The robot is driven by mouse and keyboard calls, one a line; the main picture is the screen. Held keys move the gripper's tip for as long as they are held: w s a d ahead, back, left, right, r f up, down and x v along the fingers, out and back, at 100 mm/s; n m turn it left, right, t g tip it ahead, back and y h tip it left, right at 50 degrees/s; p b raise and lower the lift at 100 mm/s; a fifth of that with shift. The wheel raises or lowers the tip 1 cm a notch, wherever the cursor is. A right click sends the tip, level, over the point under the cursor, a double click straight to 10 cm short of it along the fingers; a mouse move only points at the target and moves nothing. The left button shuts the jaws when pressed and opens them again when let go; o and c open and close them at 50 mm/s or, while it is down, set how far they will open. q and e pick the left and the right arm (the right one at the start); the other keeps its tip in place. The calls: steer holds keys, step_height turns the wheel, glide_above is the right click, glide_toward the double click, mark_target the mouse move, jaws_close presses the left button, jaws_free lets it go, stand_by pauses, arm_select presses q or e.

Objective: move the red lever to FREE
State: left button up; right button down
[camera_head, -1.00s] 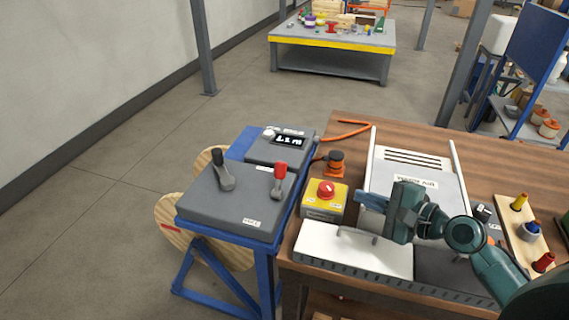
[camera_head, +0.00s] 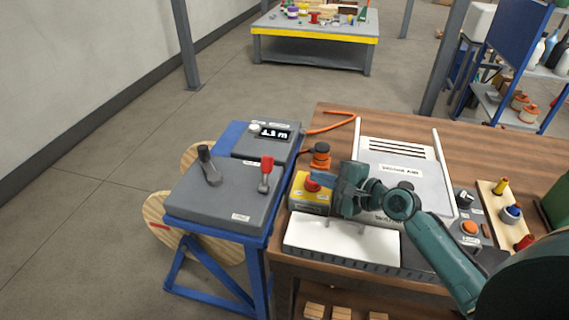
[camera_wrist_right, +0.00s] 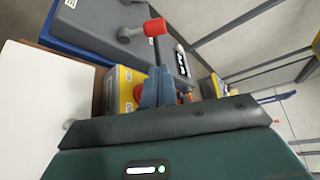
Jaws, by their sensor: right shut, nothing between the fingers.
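The red lever (camera_head: 266,171) stands upright on the right part of a grey control box (camera_head: 222,200), with a small label at the box's front. In the right wrist view the red lever (camera_wrist_right: 153,28) shows above the fingers, apart from them. A black lever (camera_head: 207,165) stands to its left on the same box. My right gripper (camera_head: 318,180) is shut and empty, over the yellow box with the red button, to the right of the red lever. Its fingers also show in the right wrist view (camera_wrist_right: 158,88). My left gripper is out of view.
The yellow button box (camera_head: 309,198) stands on the wooden bench (camera_head: 460,150), between gripper and control box. A display unit (camera_head: 263,139) sits behind the levers. A white lid (camera_head: 345,240) with a handle lies in front. An orange cable (camera_head: 335,122) curves behind.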

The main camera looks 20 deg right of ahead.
mark_target(266, 175)
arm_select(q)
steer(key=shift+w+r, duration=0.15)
arm_select(e)
steer(key=x, duration=1.1)
steer(key=shift+w+a, duration=0.2)
steer(key=shift+w, duration=0.05)
arm_select(q)
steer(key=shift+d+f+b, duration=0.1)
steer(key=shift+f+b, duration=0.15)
steer(key=shift+b, duration=0.25)
arm_select(e)
steer(key=shift+s+a, duration=0.1)
steer(key=shift+s, duration=0.05)
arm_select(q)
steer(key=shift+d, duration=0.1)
arm_select(e)
steer(key=shift+r+n+t, duration=0.1)
steer(key=shift+n+t, duration=0.2)
